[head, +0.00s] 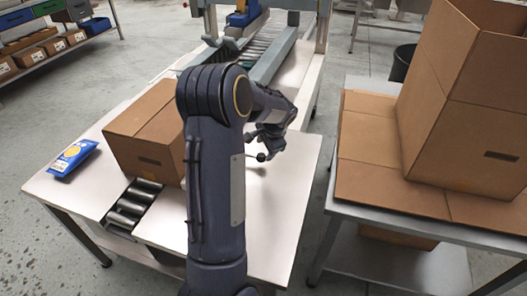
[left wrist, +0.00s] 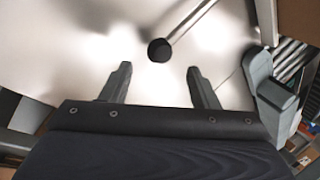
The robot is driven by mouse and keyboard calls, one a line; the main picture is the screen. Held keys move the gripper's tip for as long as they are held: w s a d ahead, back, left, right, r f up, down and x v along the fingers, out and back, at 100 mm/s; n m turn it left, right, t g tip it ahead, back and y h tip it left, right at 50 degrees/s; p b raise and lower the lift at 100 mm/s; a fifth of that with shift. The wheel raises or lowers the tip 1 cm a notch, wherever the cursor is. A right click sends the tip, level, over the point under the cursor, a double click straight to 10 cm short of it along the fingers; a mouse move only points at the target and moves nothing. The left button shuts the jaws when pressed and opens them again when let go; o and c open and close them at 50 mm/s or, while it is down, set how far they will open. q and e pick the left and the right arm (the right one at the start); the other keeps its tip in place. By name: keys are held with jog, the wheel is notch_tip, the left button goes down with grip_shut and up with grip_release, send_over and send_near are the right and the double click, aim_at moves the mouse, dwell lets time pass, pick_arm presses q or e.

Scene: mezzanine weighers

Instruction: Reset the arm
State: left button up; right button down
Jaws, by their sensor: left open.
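My left arm reaches up the middle of the head view, and its gripper (head: 268,145) hangs above the white worktable (head: 285,200). In the left wrist view the two fingers of this gripper (left wrist: 159,70) are wide apart, with nothing between them. A black ball on a thin rod (left wrist: 158,50) shows just beyond the fingertips. I cannot tell how far it is from them. My right gripper is in neither view.
A conveyor (head: 270,60) lies behind. A tall open carton (head: 470,100) stands on the right-hand table (head: 400,225).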

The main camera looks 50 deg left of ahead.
pick_arm(q)
jog(key=shift+d+r, duration=0.2)
jog(key=shift+r, duration=0.2)
jog(key=s+d+r+n+t+h+p, duration=0.2)
jog(key=s+d+r+p, duration=0.25)
jog(key=d+r, duration=0.5)
jog(key=s+d+r+n+t+h+p, duration=0.1)
jog(key=s+d+r+h+p, duration=0.2)
jog(key=s+d+r, duration=0.3)
jog(key=s+d+r+n+t+h+p, duration=0.1)
jog(key=s+d+r+h+p, duration=0.2)
jog(key=s+d, duration=0.9)
notch_tip(320, 180, up, 3)
jog(key=shift+s+d+n+p, duration=0.35)
jog(key=shift+d+n+p, duration=0.1)
jog(key=shift+d, duration=0.75)
